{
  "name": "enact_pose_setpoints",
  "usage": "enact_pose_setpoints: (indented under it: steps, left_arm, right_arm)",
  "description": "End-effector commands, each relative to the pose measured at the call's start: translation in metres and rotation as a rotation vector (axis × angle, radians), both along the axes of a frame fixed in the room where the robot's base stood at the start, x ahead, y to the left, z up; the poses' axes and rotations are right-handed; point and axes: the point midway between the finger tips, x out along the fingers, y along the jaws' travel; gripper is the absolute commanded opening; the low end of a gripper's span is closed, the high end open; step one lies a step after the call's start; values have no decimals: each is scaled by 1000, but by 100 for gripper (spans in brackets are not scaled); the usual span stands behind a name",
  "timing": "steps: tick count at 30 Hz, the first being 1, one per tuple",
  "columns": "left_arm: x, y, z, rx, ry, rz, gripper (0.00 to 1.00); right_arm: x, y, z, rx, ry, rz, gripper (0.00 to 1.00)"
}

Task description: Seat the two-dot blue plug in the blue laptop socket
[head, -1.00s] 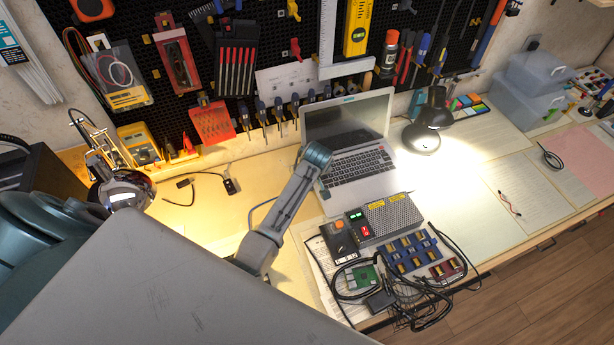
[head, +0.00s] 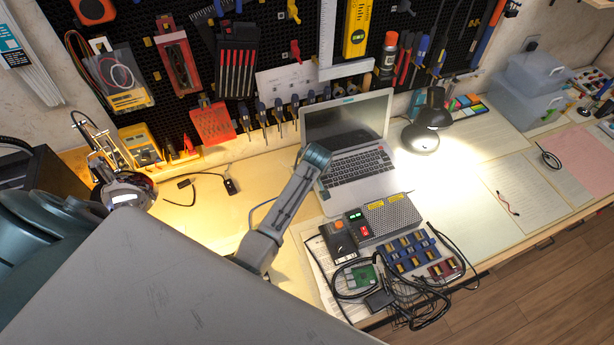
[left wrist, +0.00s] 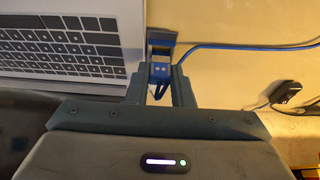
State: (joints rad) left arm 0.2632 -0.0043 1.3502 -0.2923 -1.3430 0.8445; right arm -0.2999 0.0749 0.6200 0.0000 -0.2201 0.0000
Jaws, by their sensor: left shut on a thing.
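The silver laptop (head: 350,150) stands open on the bench; its keyboard side (left wrist: 70,45) fills the upper left of the left wrist view. A blue socket block (left wrist: 162,42) sits by the laptop's edge there. My left gripper (left wrist: 161,78) is shut on the blue plug (left wrist: 160,71), which has two pale dots facing the camera. The plug is lined up just below the socket block; I cannot tell whether it has entered. A blue cable (left wrist: 250,46) runs right from near the socket block. In the head view my arm hides the gripper, plug and socket. My right gripper is not visible.
A black connector (left wrist: 285,90) lies on the bench to the right in the left wrist view. A grey power box (head: 390,215), blue connector board (head: 410,252) and black cables (head: 430,315) lie in front of the laptop. A lamp (head: 425,125) stands right of it.

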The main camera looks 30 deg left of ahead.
Motion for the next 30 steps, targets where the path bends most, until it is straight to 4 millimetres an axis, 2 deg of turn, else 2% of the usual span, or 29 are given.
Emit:
enact_pose_setpoints:
  steps: [14,30]
  left_arm:
    - [0,0,0,0,0,0,0]
    - [0,0,-13,1,1,0,0]
  right_arm:
    - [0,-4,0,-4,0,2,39]
    - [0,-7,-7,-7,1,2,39]
